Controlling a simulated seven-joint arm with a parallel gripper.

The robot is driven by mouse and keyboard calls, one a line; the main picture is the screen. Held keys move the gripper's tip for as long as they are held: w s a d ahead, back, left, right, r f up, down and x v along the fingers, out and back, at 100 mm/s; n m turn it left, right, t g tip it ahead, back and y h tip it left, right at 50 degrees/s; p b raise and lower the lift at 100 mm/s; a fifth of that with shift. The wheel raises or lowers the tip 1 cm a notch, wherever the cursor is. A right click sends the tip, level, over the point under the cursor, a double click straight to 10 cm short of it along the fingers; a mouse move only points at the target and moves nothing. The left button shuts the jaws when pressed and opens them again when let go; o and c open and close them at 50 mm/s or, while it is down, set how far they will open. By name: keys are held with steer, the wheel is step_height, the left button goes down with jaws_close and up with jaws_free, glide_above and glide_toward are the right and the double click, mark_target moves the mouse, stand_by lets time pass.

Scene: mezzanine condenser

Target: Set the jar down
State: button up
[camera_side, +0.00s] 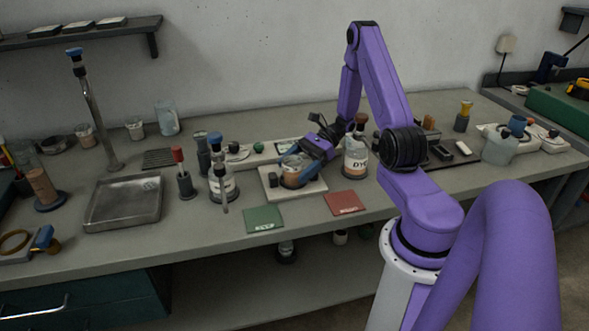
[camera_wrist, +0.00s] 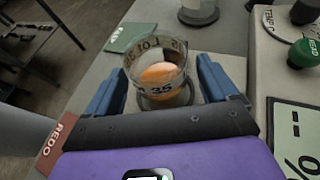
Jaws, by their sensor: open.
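The jar is a clear glass beaker-like vessel with dark markings and orange contents (camera_wrist: 157,76). In the side view the jar (camera_side: 291,181) stands upright on a pale square plate (camera_side: 312,189), partly hidden by my gripper (camera_side: 309,158). In the wrist view my gripper (camera_wrist: 160,82) is open, with one blue finger on each side of the jar and a gap visible at the sides. A dark round pad (camera_wrist: 178,98) shows beneath the jar.
A green card (camera_side: 264,219) and a red card (camera_side: 344,202) lie along the front. A DYE bottle (camera_side: 355,163) stands close right; a dark-topped bottle (camera_side: 221,184) stands left. A metal tray (camera_side: 124,204) lies farther left.

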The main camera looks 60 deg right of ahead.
steer(key=shift+s+d+r, duration=0.2)
steer(key=shift+d+r, duration=0.25)
steer(key=shift+d, duration=0.05)
steer(key=shift+s+d+r, duration=0.2)
steer(key=shift+d+r, duration=0.2)
steer(key=shift+d, duration=0.1)
steer(key=s+a+r+n+g+h, duration=0.1)
steer(key=s+a+r+n+g, duration=0.1)
steer(key=a+r+n+g, duration=0.6)
steer(key=s+a+r+n+t+h, duration=0.1)
steer(key=s+a+n+h, duration=0.4)
steer(key=n, duration=0.8)
steer(key=s+a+r+n+t+h, duration=0.1)
steer(key=s+a+r+n+h, duration=0.1)
steer(key=s+a+n+h, duration=0.4)
steer(key=s+a+n, duration=0.4)
steer(key=s+n, duration=0.2)
steer(key=n, duration=0.2)
steer(key=shift+s+r+t, duration=0.25)
steer(key=shift+t, duration=0.15)
